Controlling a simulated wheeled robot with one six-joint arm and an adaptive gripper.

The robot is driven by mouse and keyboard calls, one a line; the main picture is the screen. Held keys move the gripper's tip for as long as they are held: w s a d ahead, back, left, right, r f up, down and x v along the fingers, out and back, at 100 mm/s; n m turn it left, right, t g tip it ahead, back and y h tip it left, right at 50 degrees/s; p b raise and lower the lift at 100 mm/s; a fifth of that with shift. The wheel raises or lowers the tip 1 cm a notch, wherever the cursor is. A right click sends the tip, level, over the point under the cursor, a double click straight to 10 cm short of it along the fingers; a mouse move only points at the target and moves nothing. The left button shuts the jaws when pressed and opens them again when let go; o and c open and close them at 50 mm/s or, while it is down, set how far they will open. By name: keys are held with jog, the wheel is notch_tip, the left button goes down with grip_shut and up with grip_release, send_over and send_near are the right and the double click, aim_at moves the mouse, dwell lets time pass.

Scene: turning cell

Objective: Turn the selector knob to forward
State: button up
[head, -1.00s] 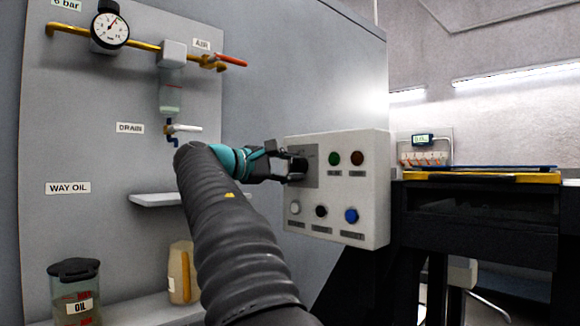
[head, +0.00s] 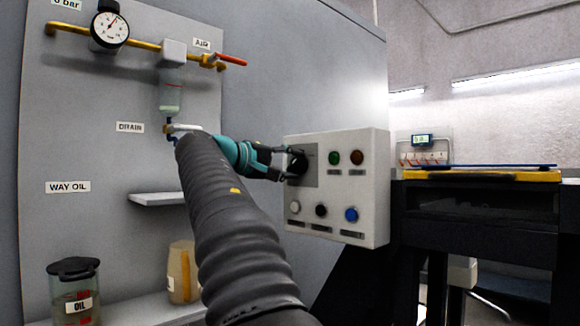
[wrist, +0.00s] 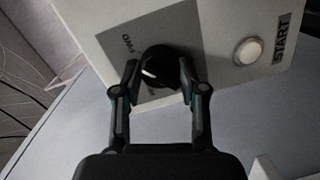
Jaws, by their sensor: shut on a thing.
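The black selector knob (wrist: 160,66) sits on a grey plate (wrist: 182,30) of the white control box. A white mark shows on its face. My gripper (wrist: 158,72) has a finger on each side of it and is shut on it. Letters that look like FWD are beside the knob in the wrist view. In the head view the knob (head: 297,164) is at the box's upper left, partly hidden by my gripper (head: 288,163). I cannot tell which position the knob points to.
The control box (head: 372,190) also bears a green button (head: 334,158), a dark red one (head: 357,158), and a white (head: 295,207), a black (head: 321,211) and a blue one (head: 351,215). A drain valve (head: 182,128) and small shelf (head: 160,198) are left, close to my arm.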

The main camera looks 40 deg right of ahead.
dwell(0.5)
jog(key=o, duration=1.1)
jog(key=shift+o, duration=0.2)
jog(key=a+r, duration=0.1)
jog(key=a, duration=1.1)
